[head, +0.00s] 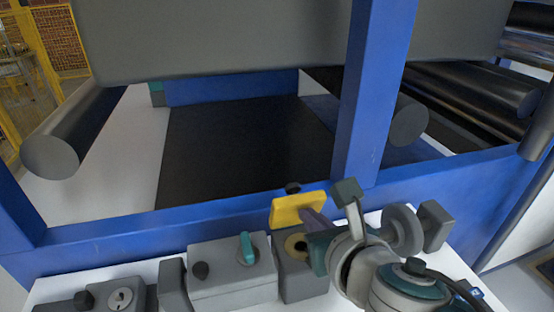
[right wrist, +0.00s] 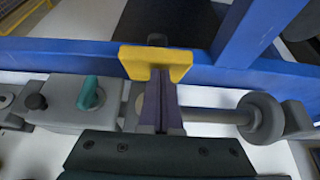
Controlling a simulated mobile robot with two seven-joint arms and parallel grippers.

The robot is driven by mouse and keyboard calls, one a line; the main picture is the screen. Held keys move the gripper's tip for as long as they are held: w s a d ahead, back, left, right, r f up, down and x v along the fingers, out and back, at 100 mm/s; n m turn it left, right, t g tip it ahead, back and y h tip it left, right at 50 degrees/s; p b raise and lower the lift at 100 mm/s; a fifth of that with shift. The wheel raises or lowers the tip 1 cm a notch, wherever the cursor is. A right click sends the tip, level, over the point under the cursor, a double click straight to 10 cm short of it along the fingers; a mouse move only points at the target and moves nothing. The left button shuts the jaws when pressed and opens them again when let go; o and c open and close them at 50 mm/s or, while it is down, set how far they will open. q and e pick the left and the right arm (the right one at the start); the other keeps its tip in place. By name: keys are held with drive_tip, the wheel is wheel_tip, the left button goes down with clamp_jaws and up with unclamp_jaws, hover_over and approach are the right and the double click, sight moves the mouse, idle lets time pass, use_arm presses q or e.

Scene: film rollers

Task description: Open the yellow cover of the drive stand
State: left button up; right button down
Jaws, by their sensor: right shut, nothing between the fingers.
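The yellow cover (head: 297,209) stands tilted up at the top of the grey drive stand (head: 303,284), in front of the blue frame beam. Below it, a brass-coloured round part (head: 295,245) shows on the stand. My right gripper (head: 309,215) comes in from the lower right, its purple fingers together and empty. The fingertips (right wrist: 160,72) meet or nearly meet the near face of the cover (right wrist: 133,62) in the right wrist view; I cannot tell whether they touch. My left gripper is not in view.
Left of the stand is a grey box (head: 230,285) with a teal lever (head: 246,249). Right of it is a grey disc on a shaft (head: 402,231). A blue upright post (head: 375,90) and horizontal beam (head: 130,233) stand behind, with dark rollers (head: 85,125) beyond.

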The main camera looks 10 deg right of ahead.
drive_tip(key=shift+w+r, duration=0.25)
drive_tip(key=shift+r, duration=0.3)
drive_tip(key=shift+w+d+f, duration=0.1)
drive_tip(key=shift+w, duration=0.05)
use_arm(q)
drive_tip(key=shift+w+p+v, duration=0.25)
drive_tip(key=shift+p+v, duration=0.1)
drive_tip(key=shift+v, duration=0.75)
use_arm(e)
drive_tip(key=shift+w+r, duration=0.25)
drive_tip(key=shift+w, duration=0.5)
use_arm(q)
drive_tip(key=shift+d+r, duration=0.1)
